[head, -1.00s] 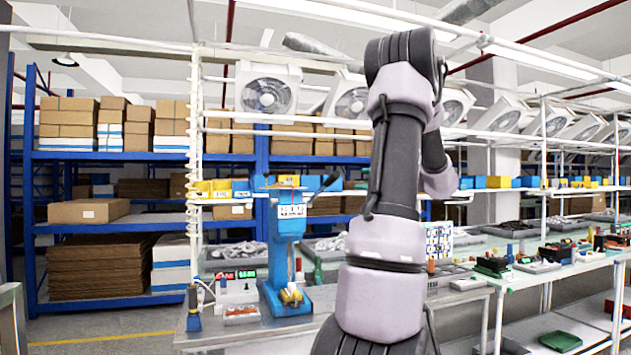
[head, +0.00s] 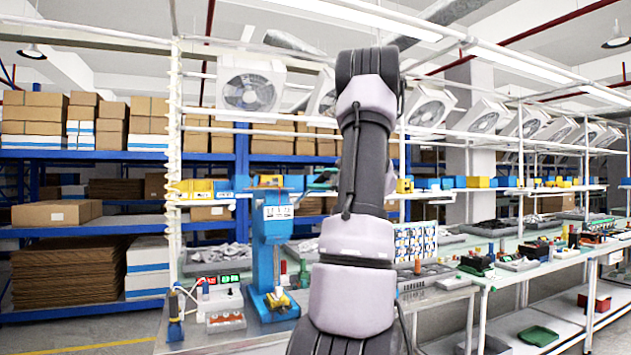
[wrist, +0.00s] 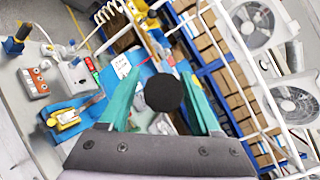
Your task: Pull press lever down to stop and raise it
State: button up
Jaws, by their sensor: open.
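The blue press (head: 268,245) stands upright on the left end of the grey bench, with a white label on its head. In the wrist view its blue body (wrist: 146,72) and white label lie beyond my fingers. A round black knob (wrist: 163,92), apparently the end of the press lever, shows between my two green fingers. My gripper (wrist: 160,76) is open, one finger on each side of the knob; I cannot tell whether either touches it. The rest of the lever is not clear. In the head view my arm hides most of the gripper.
A white post (head: 174,200) and shelf rails frame the bench. Other devices line the bench to the right.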

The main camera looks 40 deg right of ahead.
jog(key=shift+w+a, duration=0.15)
jog(key=shift+w, duration=0.4)
grip_shut()
dwell(1.1)
